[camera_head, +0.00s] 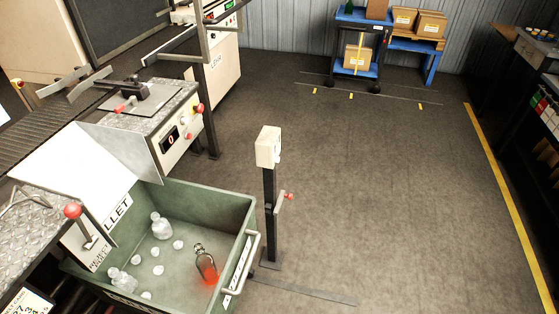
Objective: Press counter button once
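A light control panel (179,139) on the front of the metal-plated machine carries a small dark counter display (171,138) with a lit red digit that looks like 0. A small red button (189,135) sits just right of the display, and a larger red knob on a yellow base (199,108) sits at the panel's upper right corner. I cannot tell for sure which one is the counter button. A pale box (268,147) on a dark post stands to the right; its front face is turned away. Neither of my grippers is in view.
A green bin (204,196) below the panel holds clear glass pieces and a dark bottle (206,262) glowing red at its base. A white chute (85,170) slopes over it. A red-knobbed lever (283,200) juts from the post. Open floor (400,190) lies to the right.

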